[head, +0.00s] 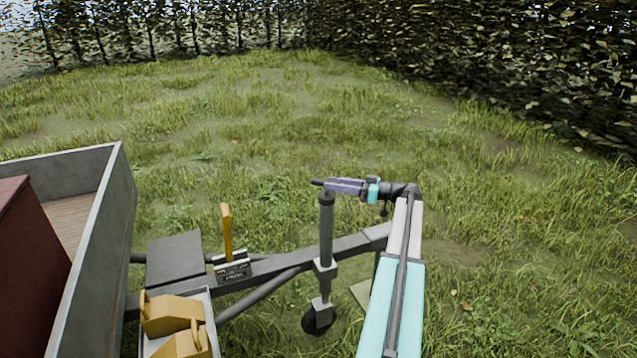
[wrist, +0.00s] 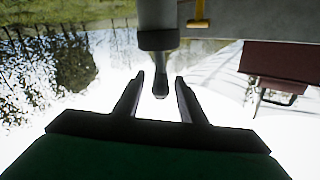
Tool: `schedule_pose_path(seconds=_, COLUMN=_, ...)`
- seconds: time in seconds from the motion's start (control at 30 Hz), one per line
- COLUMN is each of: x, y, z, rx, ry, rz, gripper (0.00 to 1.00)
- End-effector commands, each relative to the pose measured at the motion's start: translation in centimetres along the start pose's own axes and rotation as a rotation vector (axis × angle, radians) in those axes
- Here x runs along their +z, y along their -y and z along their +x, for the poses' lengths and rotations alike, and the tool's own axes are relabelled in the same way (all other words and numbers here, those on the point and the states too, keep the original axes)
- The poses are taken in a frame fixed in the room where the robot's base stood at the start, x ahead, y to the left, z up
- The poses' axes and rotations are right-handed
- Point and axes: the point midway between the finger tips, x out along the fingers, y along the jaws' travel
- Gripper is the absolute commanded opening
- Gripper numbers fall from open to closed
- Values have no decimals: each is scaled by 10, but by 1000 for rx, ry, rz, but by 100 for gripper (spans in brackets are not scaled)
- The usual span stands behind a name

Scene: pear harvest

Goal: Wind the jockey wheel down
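The jockey wheel's grey upright tube (head: 326,232) stands at the trailer drawbar, with its dark wheel (head: 319,321) low by the grass. Whether the wheel touches the ground is not clear. In the wrist view, whose picture is upside down, the tube (wrist: 156,14) comes in from the top edge. A thin crank grip with a dark knob (wrist: 160,89) sticks out from its collar. My gripper (wrist: 160,76) is open, with a finger on each side of the grip and visible gaps. In the head view my gripper (head: 320,184) is level with the tube's top.
The grey drawbar (head: 345,245) runs to the trailer (head: 108,235) at left, which carries a red box (head: 28,270). A yellow lever (head: 226,232) stands up from the drawbar. Yellow chocks (head: 172,314) sit in a tray beside it. Open grass lies beyond, with hedges behind.

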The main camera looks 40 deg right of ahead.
Motion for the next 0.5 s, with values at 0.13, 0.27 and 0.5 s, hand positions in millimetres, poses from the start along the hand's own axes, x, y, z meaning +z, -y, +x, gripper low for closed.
schedule_pose_path(seconds=0.13, x=0, y=0, z=22, rx=-1, ry=0, rz=0, gripper=37)
schedule_pose_path(seconds=0.27, x=0, y=0, z=39, rx=-1, ry=0, rz=0, gripper=37)
schedule_pose_path(seconds=0.5, x=0, y=0, z=56, rx=0, ry=0, rz=0, gripper=37)
